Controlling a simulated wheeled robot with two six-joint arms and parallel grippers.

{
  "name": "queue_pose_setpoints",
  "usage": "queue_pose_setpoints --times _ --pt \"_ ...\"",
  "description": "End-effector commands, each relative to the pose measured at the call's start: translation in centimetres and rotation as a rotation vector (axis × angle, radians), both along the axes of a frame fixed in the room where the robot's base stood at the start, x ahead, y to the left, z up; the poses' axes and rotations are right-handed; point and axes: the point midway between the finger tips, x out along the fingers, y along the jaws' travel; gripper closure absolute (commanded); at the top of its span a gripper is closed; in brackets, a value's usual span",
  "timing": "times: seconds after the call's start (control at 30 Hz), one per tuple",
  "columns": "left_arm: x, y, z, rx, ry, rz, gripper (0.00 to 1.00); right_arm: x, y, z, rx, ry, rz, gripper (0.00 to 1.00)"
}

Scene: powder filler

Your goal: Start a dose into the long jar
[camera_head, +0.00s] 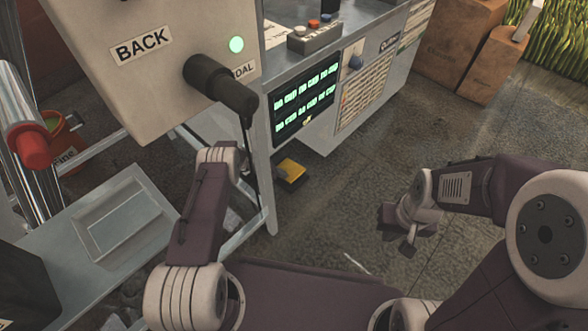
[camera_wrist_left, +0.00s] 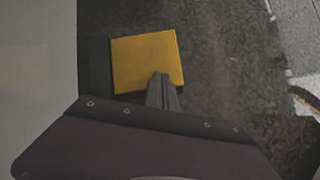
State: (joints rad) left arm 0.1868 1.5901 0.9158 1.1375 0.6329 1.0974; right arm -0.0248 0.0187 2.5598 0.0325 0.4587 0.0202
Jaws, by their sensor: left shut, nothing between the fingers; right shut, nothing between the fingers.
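A yellow pedal (camera_head: 291,170) with a dark base sits on the floor by the cabinet. In the left wrist view the yellow pedal (camera_wrist_left: 147,60) fills the upper middle. My left gripper (camera_wrist_left: 162,78) is shut and empty, its fingertips overlapping the pedal's near right edge; I cannot tell whether they touch it. In the head view only its wrist shows, left of the pedal, and its fingers are hidden. My right gripper (camera_head: 408,240) is shut and empty, above the floor at right. I cannot make out the long jar in either view.
A cabinet with a green-lit display (camera_head: 305,98) stands behind the pedal.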

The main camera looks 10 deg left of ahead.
Motion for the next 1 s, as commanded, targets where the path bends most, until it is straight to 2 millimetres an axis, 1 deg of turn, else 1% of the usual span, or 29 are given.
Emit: queue_pose_setpoints --times 0.13,0.23,0.27,0.4,0.5,0.6,0.77,1.0 --pt "0.0 0.0 -0.2 0.0 0.001 -0.001 1.0 0.0 0.0 -0.2 0.0 0.001 0.0 1.0" --pt "-0.2 0.2 0.4 0.0 0.001 0.001 1.0 0.0 0.0 0.5 0.0 0.001 0.0 1.0" --pt "-0.3 0.3 0.9 0.0 0.002 0.002 1.0 0.0 0.0 1.0 0.0 0.001 0.0 1.0" --pt "-1.3 1.6 3.5 -0.002 0.004 0.003 1.0 0.0 0.0 4.0 0.0 0.001 0.0 1.0" --pt "-2.0 2.6 5.1 -0.001 0.003 0.002 1.0 0.0 0.0 5.8 0.0 0.0 0.0 1.0" --pt "-2.7 3.4 6.3 -0.001 0.002 0.003 1.0 0.0 0.0 7.0 0.0 0.0 0.0 1.0" --pt "-3.3 4.2 7.1 -0.001 0.001 0.0 1.0 0.0 0.0 7.9 0.0 0.0 0.0 1.0" --pt "-3.4 4.3 7.0 0.0 0.001 -0.001 1.0 0.0 0.0 7.8 0.0 0.001 0.0 1.0"
